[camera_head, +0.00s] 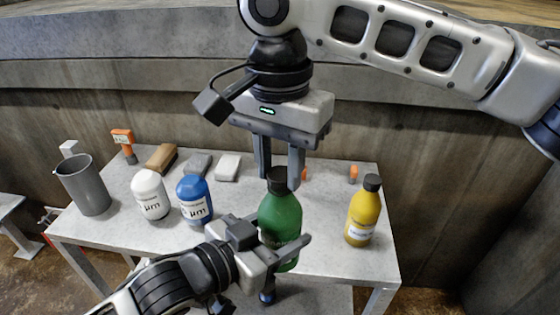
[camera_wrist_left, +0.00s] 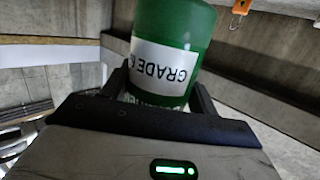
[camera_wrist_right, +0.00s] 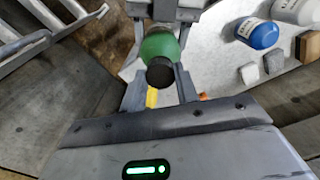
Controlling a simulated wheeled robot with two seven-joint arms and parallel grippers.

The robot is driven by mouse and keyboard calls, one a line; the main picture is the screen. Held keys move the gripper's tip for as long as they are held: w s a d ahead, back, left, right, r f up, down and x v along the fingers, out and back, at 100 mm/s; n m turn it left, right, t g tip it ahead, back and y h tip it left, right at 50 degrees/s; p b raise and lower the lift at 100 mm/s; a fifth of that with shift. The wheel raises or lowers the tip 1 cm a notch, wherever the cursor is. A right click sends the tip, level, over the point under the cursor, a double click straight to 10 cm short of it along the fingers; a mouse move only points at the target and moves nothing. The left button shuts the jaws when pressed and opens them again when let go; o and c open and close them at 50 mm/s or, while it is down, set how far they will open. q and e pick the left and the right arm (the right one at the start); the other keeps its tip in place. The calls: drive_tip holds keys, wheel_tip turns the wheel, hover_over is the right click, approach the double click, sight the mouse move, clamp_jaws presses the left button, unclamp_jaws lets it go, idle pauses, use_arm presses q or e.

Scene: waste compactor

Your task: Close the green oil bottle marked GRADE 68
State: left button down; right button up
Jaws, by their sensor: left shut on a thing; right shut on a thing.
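The green bottle (camera_head: 280,220) stands upright near the front of the table. Its label, partly readable as GRADE 6, shows in the left wrist view (camera_wrist_left: 165,68). My left gripper (camera_head: 275,248) is shut around the bottle's lower body from the front. My right gripper (camera_head: 280,165) points down from above and is shut on the black cap (camera_head: 277,186). In the right wrist view the cap (camera_wrist_right: 160,72) is between the fingers, in line with the bottle's top. Whether the cap is fully seated on the neck, I cannot tell.
On the grey table (camera_head: 330,262) stand a yellow bottle (camera_head: 363,212) at right, a blue bottle (camera_head: 195,200), a white bottle (camera_head: 151,195) and a grey cup (camera_head: 85,187) at left. Several small blocks lie behind, including a brown one (camera_head: 161,158). A concrete wall rises behind.

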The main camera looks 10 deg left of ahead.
drive_tip(key=m, duration=0.7)
drive_tip(key=shift+a+m, duration=0.1)
drive_tip(key=shift+m, duration=0.3)
drive_tip(key=m, duration=0.5)
drive_tip(key=shift+w, duration=0.1)
drive_tip(key=o, duration=0.9)
drive_tip(key=shift+r, duration=2.3)
drive_tip(key=shift+c, duration=0.2)
